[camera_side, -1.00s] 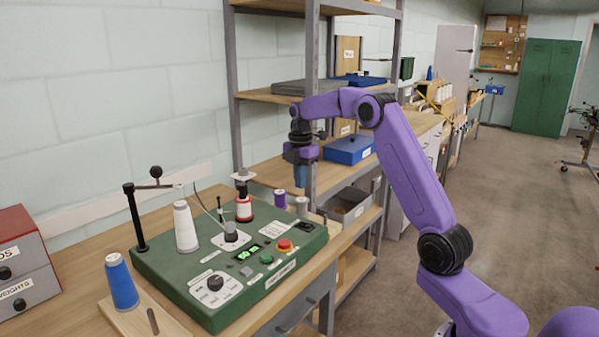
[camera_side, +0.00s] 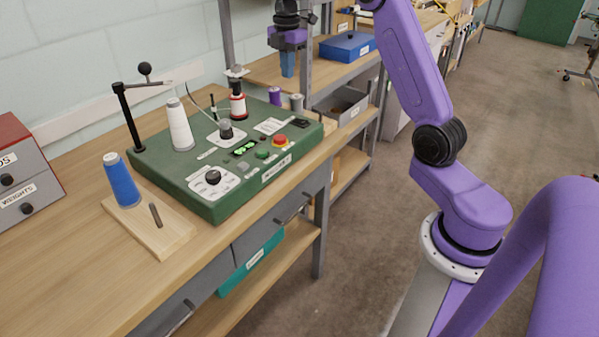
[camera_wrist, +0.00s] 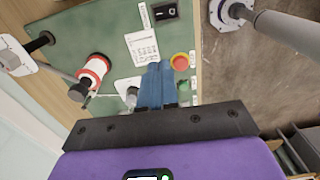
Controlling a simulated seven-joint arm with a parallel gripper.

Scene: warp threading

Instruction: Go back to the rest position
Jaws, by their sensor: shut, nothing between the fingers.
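My gripper (camera_side: 288,64) hangs fingers down, raised above the far right end of the green winding machine (camera_side: 204,190). Its blue fingers are together with nothing between them. In the wrist view the closed fingers (camera_wrist: 156,86) point at the machine's panel, beside the red button (camera_wrist: 180,62). In the side view the machine carries a white cone (camera_side: 180,126), a red and white spool (camera_side: 237,98), a dial and the red button (camera_side: 280,141). A blue cone (camera_side: 121,182) stands upright on a wooden board at the front left.
A black post with an arm (camera_side: 129,118) rises at the machine's left. A drawer box (camera_side: 25,165) stands far left. A shelf with a blue box (camera_side: 347,46) is behind my gripper. Small purple (camera_side: 275,96) and grey (camera_side: 297,102) spools stand at the machine's far end. The front bench is mostly clear.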

